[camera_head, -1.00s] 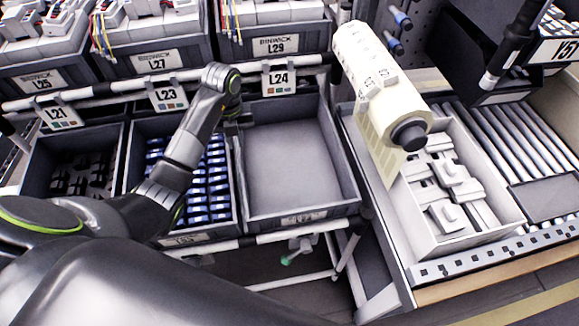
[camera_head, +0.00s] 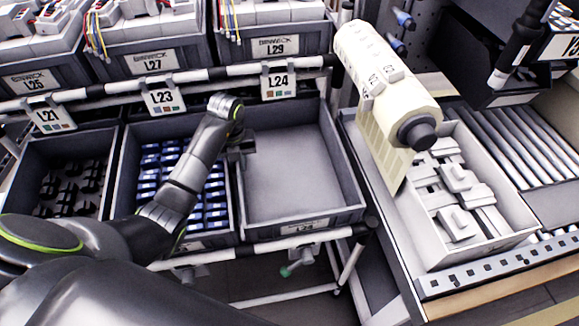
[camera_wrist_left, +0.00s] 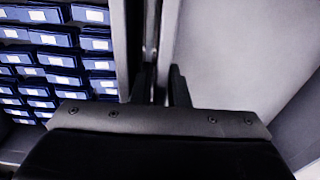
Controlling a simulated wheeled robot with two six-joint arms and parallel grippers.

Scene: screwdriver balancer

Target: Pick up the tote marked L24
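The tote marked L24 (camera_head: 340,175) is a grey, empty, open-topped bin on the rack below the L24 label (camera_head: 278,86). It sits level, and its left wall is beside the bin of blue parts. My left gripper (camera_head: 242,150) is at the upper part of that left wall, toward the back. In the left wrist view its two dark fingers (camera_wrist_left: 165,86) point down, one on each side of the tote's wall (camera_wrist_left: 158,30). The gap is narrow, and I cannot tell whether they press on it. My right gripper is not in view.
The bin of blue parts (camera_head: 125,195) stands close on the left, under the L23 label. Upper-row bins (camera_head: 270,45) stand behind. On the right, a roll of paper labels (camera_head: 380,75) overhangs a bench with a white parts box (camera_head: 515,222).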

